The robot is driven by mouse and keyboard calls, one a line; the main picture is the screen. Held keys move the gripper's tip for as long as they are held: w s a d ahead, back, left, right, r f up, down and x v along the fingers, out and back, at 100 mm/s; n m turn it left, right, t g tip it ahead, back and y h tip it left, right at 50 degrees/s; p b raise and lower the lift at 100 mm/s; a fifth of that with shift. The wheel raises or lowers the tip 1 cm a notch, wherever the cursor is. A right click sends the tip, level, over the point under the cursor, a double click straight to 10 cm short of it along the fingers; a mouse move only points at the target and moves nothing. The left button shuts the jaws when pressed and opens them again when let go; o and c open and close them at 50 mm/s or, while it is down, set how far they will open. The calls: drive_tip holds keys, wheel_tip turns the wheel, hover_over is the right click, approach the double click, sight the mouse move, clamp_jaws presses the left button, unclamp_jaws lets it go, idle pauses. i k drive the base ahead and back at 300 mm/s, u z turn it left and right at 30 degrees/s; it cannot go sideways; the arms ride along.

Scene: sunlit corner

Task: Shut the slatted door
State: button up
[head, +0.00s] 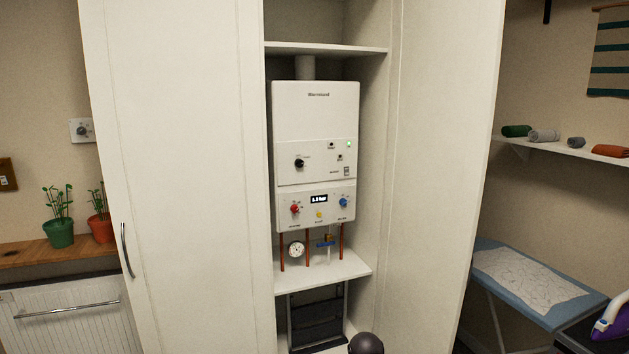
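A tall white cupboard stands open in the middle. Its left door (185,170) is swung out to the left, with a curved metal handle (126,250) near its outer edge. A white panel (445,150) stands on the right side of the opening; it looks like a second open door, but I see no handle on it. Both faces look plain, and no slats show. The upper and lower ends of both are cut off by the frame. My gripper is not in view.
A white boiler (315,150) with copper pipes fills the opening, above a shelf (322,278). Left are potted plants (58,215) over a radiator (70,315). Right are an ironing board (530,285) and an iron (612,318). A dark rounded part (366,343) shows at the bottom edge.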

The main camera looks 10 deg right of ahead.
sight(446, 54)
drive_tip(key=u, duration=0.05)
drive_tip(key=i, duration=0.9)
drive_tip(key=z, duration=0.1)
